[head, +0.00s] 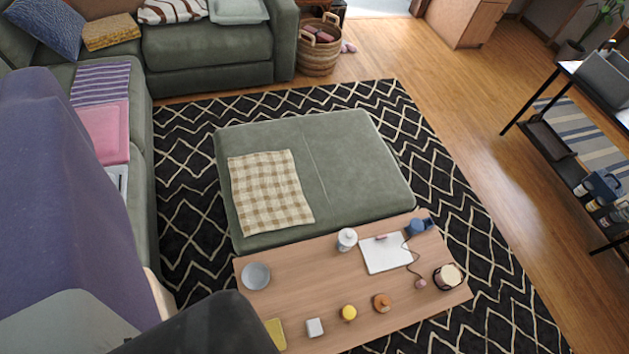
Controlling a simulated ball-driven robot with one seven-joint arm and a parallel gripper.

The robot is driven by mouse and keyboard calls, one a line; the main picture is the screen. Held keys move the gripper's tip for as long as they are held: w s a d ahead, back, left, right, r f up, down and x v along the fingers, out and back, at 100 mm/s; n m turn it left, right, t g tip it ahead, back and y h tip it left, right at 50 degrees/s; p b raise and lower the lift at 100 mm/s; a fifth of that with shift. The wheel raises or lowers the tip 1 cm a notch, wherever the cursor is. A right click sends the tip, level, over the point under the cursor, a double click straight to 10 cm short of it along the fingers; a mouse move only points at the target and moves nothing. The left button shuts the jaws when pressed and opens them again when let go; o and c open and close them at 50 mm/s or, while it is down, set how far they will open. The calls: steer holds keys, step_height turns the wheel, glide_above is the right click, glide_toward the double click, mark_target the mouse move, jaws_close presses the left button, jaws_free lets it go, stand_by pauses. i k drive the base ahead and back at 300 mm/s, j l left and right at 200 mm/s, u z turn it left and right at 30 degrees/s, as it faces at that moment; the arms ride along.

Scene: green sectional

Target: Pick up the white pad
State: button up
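A flat white pad (385,255) lies on the wooden coffee table (305,290), toward the table's back right. A small pink item (381,237) lies at its far edge, and a thin dark cord runs by its right side. A smaller whitish block (315,327) sits near the table's front edge; I cannot tell what it is. My gripper does not show clearly in this view.
The table also holds a grey bowl (255,276), a white lidded jar (347,239), a blue mug (415,227), a yellow item (348,312), an orange-brown item (382,302) and a dark round container (448,276). A green ottoman (350,170) stands behind. Wooden floor (450,120) is clear at right.

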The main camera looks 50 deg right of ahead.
mark_target(313, 326)
steer(key=k+l, duration=0.3)
steer(key=k, duration=0.2)
steer(key=k+l, duration=0.3)
steer(key=k, duration=0.2)
steer(key=k+l, duration=0.25)
steer(key=k, duration=0.2)
steer(key=k+l, duration=0.3)
steer(key=k, duration=0.2)
